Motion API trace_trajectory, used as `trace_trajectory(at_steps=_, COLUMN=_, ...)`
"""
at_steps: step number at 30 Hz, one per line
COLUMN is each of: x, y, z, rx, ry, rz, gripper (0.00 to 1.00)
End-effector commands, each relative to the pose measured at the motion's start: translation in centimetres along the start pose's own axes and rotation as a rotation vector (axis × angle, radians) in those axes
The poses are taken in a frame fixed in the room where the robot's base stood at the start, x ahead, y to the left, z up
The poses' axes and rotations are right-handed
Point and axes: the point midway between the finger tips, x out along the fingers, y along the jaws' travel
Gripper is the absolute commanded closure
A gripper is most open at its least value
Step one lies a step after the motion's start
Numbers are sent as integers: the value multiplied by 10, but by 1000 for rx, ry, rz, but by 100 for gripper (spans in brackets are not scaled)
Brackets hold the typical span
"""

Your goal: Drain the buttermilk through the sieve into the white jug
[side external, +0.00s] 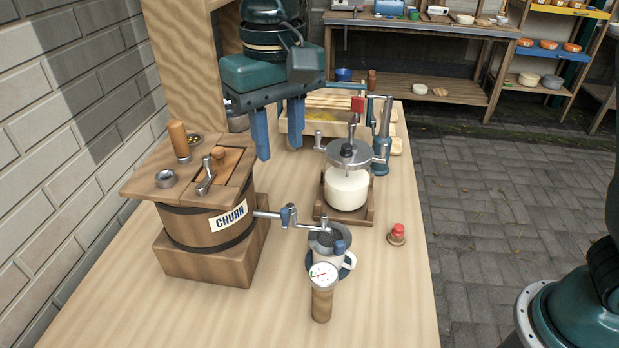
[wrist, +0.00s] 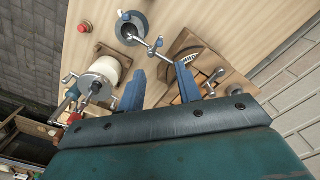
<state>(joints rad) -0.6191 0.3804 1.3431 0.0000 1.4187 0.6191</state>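The wooden churn (side external: 188,228), labelled CHURN, stands on a wooden block at the left. I cannot see any liquid flowing. My gripper (side external: 279,152) is open and empty, fingers down, above the table behind the churn. In the wrist view, its fingers (wrist: 159,75) are spread, with the sieve (wrist: 132,27) and spout beyond them.
A wooden-handled dial gauge (side external: 322,290) stands in front of the jug. A glass jar of white liquid (side external: 347,190) with a metal crank lid stands behind the sieve. A small red-topped piece (side external: 397,234) is at the right.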

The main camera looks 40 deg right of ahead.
Motion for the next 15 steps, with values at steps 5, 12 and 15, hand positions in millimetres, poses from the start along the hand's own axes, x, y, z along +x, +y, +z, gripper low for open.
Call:
trace_trajectory(at_steps=5, x=22, y=0, z=0, rx=0, ry=-3, rz=2, gripper=66)
trace_trajectory(at_steps=12, x=59, y=0, z=0, rx=0, ry=-2, rz=2, gripper=66)
trace_trajectory(at_steps=15, x=75, y=1, z=1, rx=0, ry=-3, rz=2, gripper=66)
